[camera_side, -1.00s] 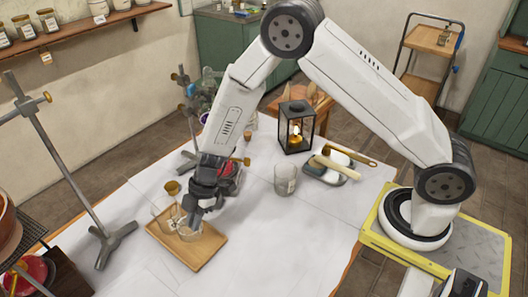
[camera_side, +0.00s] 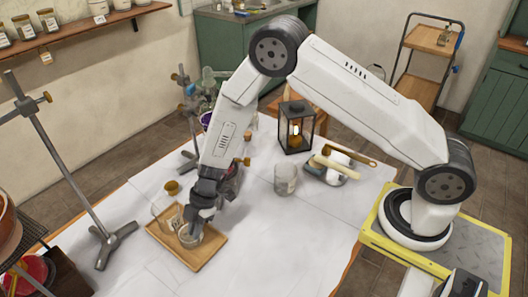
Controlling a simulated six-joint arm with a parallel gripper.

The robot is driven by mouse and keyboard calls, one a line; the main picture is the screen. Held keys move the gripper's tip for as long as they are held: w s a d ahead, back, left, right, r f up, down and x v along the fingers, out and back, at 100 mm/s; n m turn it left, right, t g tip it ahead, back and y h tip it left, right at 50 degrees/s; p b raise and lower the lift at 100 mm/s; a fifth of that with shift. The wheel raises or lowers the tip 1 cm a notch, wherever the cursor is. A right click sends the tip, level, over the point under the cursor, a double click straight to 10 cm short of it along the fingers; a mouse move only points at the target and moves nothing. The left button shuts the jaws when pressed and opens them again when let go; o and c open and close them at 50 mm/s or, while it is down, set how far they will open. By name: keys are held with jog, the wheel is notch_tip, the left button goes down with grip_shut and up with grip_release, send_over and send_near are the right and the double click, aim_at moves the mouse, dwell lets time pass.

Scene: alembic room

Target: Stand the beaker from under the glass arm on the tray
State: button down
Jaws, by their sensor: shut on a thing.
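My gripper (camera_side: 199,219) points down at the tray and is shut on a clear glass beaker (camera_side: 189,238), gripping it near its rim. The beaker looks upright, over the right-middle part of the wooden tray (camera_side: 200,261). Its base is at or very near the tray's surface; I cannot tell if it touches. Another clear glass vessel (camera_side: 161,209) with a pale label stands at the tray's back left, close to the held beaker. The glass apparatus with its arm (camera_side: 208,82) is at the back, partly hidden by my arm.
A second beaker (camera_side: 285,180) stands on the white cloth to the right. A lit lantern (camera_side: 296,128) and a dish with tools (camera_side: 334,165) are behind it. A metal stand (camera_side: 105,243) rises left of the tray. A small cork-coloured piece (camera_side: 171,187) lies behind the tray.

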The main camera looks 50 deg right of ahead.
jog(key=c, duration=0.7)
grip_release()
jog(key=shift+r, duration=0.2)
jog(key=v, duration=1.2)
jog(key=s+d+r+m+t+h, duration=0.1)
jog(key=s+d+r+m+h, duration=0.2)
jog(key=s+d+m, duration=0.3)
jog(key=s+d+r+m+t+h, duration=0.1)
jog(key=s+d+r+m+h, duration=0.1)
jog(key=s+d+r+m, duration=0.2)
jog(key=shift+s+d+r+m+h, duration=0.4)
jog(key=shift+s+d+m, duration=1.6)
jog(key=shift+m, duration=1.9)
jog(key=shift+s+a, duration=0.2)
jog(key=shift+a, duration=0.1)
